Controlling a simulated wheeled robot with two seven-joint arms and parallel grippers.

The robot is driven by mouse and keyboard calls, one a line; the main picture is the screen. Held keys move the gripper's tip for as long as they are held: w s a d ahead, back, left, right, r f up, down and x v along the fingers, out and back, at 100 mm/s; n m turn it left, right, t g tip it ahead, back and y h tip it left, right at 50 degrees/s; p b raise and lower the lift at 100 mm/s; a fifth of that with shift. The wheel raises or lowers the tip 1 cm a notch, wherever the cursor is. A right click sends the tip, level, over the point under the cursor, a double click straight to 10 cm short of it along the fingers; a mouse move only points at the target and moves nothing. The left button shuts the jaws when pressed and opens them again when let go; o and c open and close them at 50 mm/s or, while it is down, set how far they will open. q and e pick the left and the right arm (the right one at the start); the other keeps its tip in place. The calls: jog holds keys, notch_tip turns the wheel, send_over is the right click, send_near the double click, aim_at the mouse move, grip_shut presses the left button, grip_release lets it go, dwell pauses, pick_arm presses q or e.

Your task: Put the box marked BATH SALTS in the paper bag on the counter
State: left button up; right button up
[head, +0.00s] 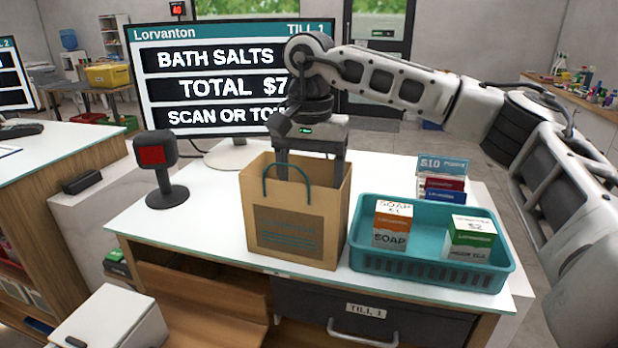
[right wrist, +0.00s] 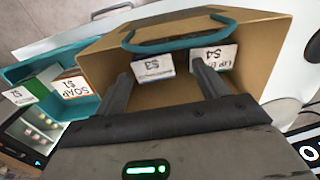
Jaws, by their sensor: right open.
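The brown paper bag (head: 296,228) with teal handles stands upright and open on the counter (head: 205,215). My right gripper (head: 310,170) is above it, open, with both fingers reaching down into its mouth. The right wrist view looks into the bag (right wrist: 200,25). Inside lie a white-topped box marked $3 (right wrist: 152,68), between the finger lines, and a white-topped box marked $4 (right wrist: 215,57), by the other finger. I cannot read BATH SALTS on either box; the fingers appear clear of both. My left gripper is not in view.
A teal basket (head: 432,268) right of the bag holds an orange SOAP box (head: 392,226) and a green $2 box (head: 470,240). The till screen (head: 222,85) reading BATH SALTS stands behind the bag. A scanner (head: 158,170) is at left; a card rack (head: 443,180) stands behind the basket.

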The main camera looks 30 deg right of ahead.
pick_arm(q)
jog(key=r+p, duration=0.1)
jog(key=p, duration=0.1)
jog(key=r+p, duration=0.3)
jog(key=p, duration=0.1)
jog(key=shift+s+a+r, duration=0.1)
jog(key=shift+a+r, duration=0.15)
pick_arm(e)
notch_tip(320, 180, up, 23)
jog(key=shift+f, duration=0.1)
dwell(0.6)
